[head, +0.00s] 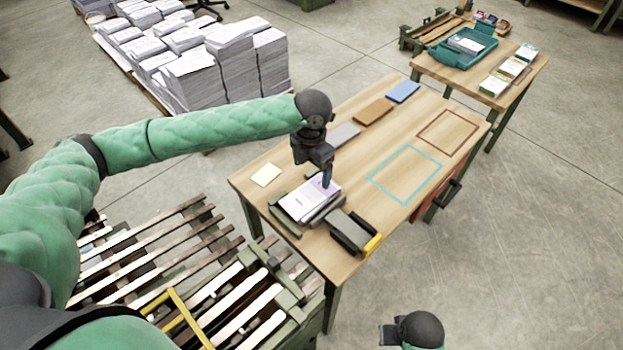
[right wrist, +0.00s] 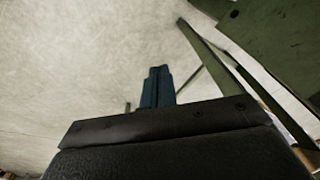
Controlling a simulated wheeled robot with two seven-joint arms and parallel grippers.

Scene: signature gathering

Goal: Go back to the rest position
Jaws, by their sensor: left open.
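My left gripper (head: 326,180) is open, its dark fingers pointing down at the right edge of a stack of printed sheets (head: 305,199). The stack sits in a dark green tray (head: 281,219) at the near left of the wooden table. I cannot tell whether the fingers touch the paper. My left arm stretches from the left edge over to the table. Part of my right wrist shows at the bottom of the head view, off the table. In the right wrist view the dark blue fingers of my right gripper (right wrist: 157,86) point over floor; their gap cannot be made out.
A black and yellow device (head: 352,233) stands beside the tray. Cyan (head: 405,174) and brown outlines mark the table. Grey, brown and blue flat items (head: 403,92) lie along its far left side. Paper stacks (head: 195,75) stand behind; a slatted rack (head: 180,260) is at lower left.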

